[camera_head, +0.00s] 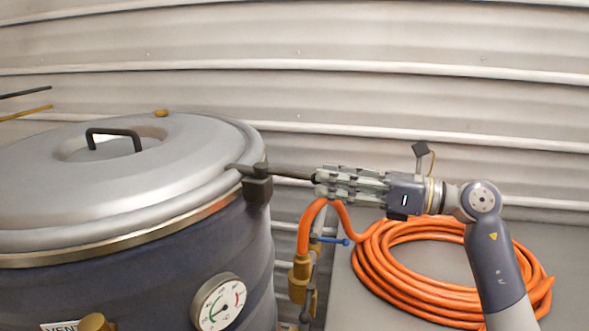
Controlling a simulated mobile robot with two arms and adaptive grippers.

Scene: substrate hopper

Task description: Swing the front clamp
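The hopper is a dark blue drum (150,275) with a grey domed lid (190,180). A clamp (258,187) with a dark block sits at the lid's right rim. Its thin dark handle (292,175) sticks out to the right, roughly level, away from the drum. My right gripper (322,180) comes in from the right, and its fingers are closed around the handle's outer end. The handle's tip is hidden between the fingers. My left gripper is not in view.
A coiled orange hose (400,285) lies on the grey surface below my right arm. A brass fitting (300,278) and blue-levered valve (333,240) stand beside the drum. A dial gauge (218,303) is on the drum's front. A corrugated wall (400,100) closes the back.

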